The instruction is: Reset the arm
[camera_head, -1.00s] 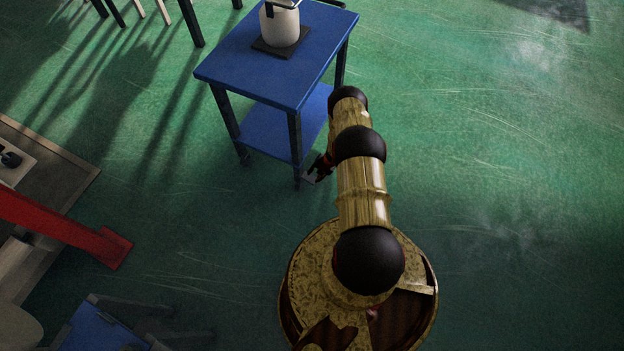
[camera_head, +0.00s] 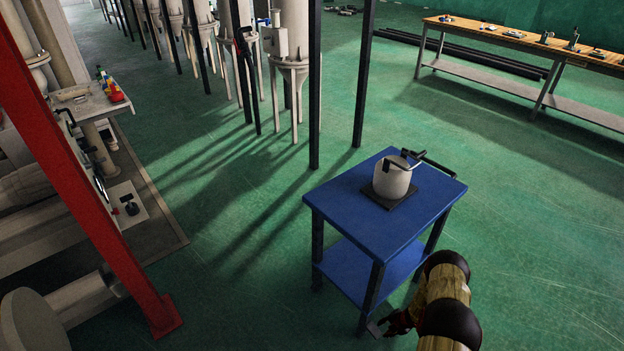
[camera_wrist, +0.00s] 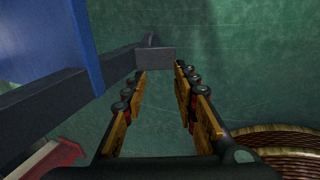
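My arm (camera_head: 446,293) reaches down at the lower right of the head view, in front of the blue cart. My gripper (camera_head: 378,327) is low beside the cart's front leg (camera_head: 371,287), small and dark there. In the wrist view my gripper (camera_wrist: 158,78) has its two fingers apart. A small grey block (camera_wrist: 155,59) shows at the fingertips, near the lower end of the dark leg (camera_wrist: 50,103). I cannot tell whether the fingers touch it. No object is clearly held.
The blue cart (camera_head: 337,198) carries a white pot (camera_head: 394,178) on a dark plate. A red beam (camera_head: 84,200) and machinery stand at left. Posts and tanks (camera_head: 290,70) stand behind. A workbench (camera_head: 500,38) is at back right. Green floor is open right of the cart.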

